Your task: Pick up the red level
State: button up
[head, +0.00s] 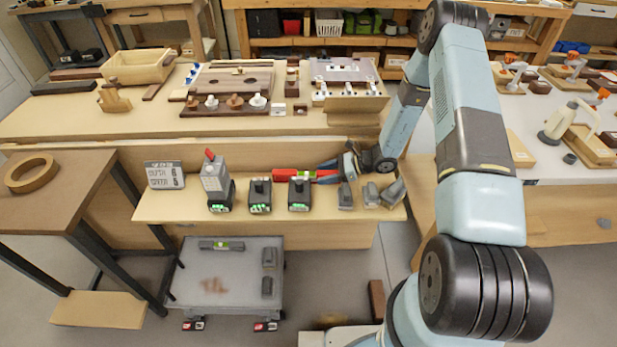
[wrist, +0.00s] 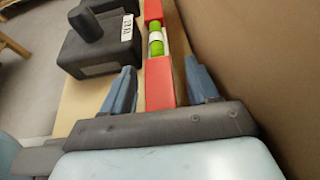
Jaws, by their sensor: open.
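The red level (head: 296,174) lies on the wooden shelf, behind the row of black battery-like blocks. In the wrist view the red level (wrist: 160,82) runs lengthwise away from me, with a green vial and a white band at its middle. My gripper (head: 334,172) is at the level's right end in the head view. In the wrist view my gripper (wrist: 160,82) is open, with one blue finger on each side of the level. A gap shows between the level and each finger. My gripper hides part of the level's right end in the head view.
A black block (wrist: 95,42) stands close to the left finger; a brown panel (wrist: 265,70) rises on the right. Black blocks with green lights (head: 260,196) and grey blocks (head: 370,195) line the shelf front. A grey cart (head: 225,275) stands below.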

jog(key=shift+c, duration=0.3)
grip_shut()
dwell(0.3)
